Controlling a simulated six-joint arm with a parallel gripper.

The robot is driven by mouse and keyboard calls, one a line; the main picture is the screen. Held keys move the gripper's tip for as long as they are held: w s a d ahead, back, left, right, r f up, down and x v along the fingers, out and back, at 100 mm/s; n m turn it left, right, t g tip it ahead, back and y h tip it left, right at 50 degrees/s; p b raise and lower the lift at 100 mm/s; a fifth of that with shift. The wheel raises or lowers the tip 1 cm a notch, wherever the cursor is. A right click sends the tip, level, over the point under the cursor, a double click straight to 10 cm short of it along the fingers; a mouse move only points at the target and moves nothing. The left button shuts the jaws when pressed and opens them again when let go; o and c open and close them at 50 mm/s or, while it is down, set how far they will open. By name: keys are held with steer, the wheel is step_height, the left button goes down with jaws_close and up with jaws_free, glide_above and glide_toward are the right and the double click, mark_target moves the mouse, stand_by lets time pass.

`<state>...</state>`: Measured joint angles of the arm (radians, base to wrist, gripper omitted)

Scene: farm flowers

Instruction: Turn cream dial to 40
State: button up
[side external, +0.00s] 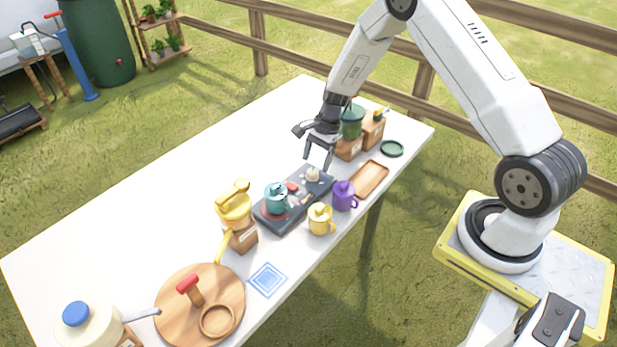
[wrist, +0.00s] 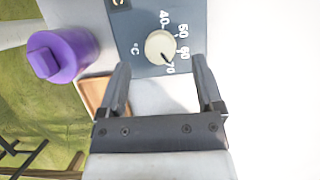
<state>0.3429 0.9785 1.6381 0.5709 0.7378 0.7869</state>
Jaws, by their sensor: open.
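The cream dial (wrist: 160,46) is a small round knob on a dark grey panel (wrist: 197,15) marked °C with 40, 50, 60 and 70. Its dark pointer mark is aimed at the lower right, near 70. In the side view the cream dial (side external: 312,175) sits near the far end of the panel (side external: 265,217). My gripper (side external: 319,162) is over that end, fingers pointing down. In the wrist view my gripper (wrist: 160,66) is open and empty. The dial shows just beyond the fingertips, roughly centred between them, with no contact visible.
A teal pot (side external: 276,200) stands on the panel. A purple mug (side external: 343,196), yellow mug (side external: 320,219) and wooden tray (side external: 370,180) are close beside it. A green canister (side external: 351,122) stands behind my gripper. The table's left half (side external: 150,190) is clear.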

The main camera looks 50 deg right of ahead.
mark_target(313, 170)
steer(key=shift+x, duration=1.55)
steer(key=shift+c, duration=0.2)
jaws_close()
